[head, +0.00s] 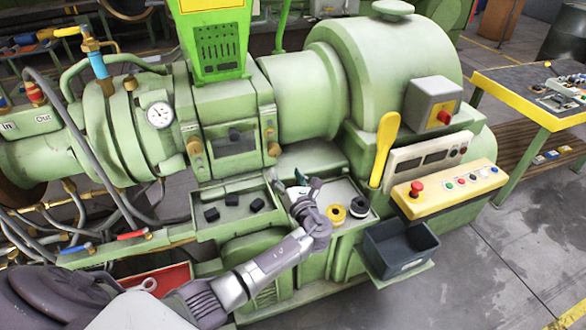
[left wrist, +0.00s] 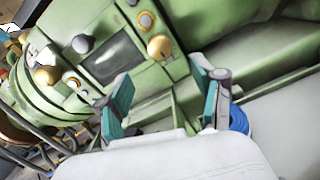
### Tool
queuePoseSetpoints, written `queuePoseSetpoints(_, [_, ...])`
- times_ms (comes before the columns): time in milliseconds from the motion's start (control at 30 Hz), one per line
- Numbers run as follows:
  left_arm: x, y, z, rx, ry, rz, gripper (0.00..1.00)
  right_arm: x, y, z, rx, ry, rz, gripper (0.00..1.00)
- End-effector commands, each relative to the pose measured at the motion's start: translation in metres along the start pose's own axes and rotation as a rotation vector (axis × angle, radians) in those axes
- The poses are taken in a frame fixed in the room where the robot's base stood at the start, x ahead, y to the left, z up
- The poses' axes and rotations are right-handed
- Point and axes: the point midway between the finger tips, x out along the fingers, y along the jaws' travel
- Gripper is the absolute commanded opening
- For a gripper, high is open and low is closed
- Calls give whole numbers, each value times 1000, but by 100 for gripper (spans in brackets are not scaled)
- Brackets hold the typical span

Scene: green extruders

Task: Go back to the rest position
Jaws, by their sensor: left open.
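My left gripper (head: 295,183) is in the middle of the head view, over the machine's ledge between the two trays. Its two teal-padded fingers stand apart in the left wrist view (left wrist: 168,105), with nothing seen between them. A blue round thing (left wrist: 238,118) shows behind the right-hand finger in the left wrist view; the gripper hides part of it. My left arm reaches in from the lower left of the head view. My right gripper is not in view.
The green extruder (head: 295,90) fills the middle. Its left tray (head: 232,220) holds several black blocks; the right tray (head: 345,190) holds a yellow ring (head: 336,213) and a black ring (head: 359,207). A dark bin (head: 400,248), a control panel (head: 450,188) and a yellow-edged table (head: 520,105) stand right.

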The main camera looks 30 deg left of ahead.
Motion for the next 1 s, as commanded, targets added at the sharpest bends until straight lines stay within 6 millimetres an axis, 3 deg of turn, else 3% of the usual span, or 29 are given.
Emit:
queuePoseSetpoints(233, [-2, 1, -3, -20, 11, -1, 67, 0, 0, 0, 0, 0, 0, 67])
queuePoseSetpoints(367, [-24, 12, -33, -232, 137, 1, 67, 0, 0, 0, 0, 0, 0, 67])
queuePoseSetpoints(467, [-65, 33, -75, -579, 346, 49, 67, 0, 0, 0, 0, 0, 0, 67])
queuePoseSetpoints(500, [-86, 43, -93, -748, 449, 92, 67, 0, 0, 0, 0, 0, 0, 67])
queuePoseSetpoints(633, [-158, 76, -131, -1249, 754, 312, 67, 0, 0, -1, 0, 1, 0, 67])
queuePoseSetpoints(800, [-223, 105, -141, -1625, 984, 592, 67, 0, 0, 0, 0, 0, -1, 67])
queuePoseSetpoints(1000, [-277, 131, -134, -1873, 1140, 879, 67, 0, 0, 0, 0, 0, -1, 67])
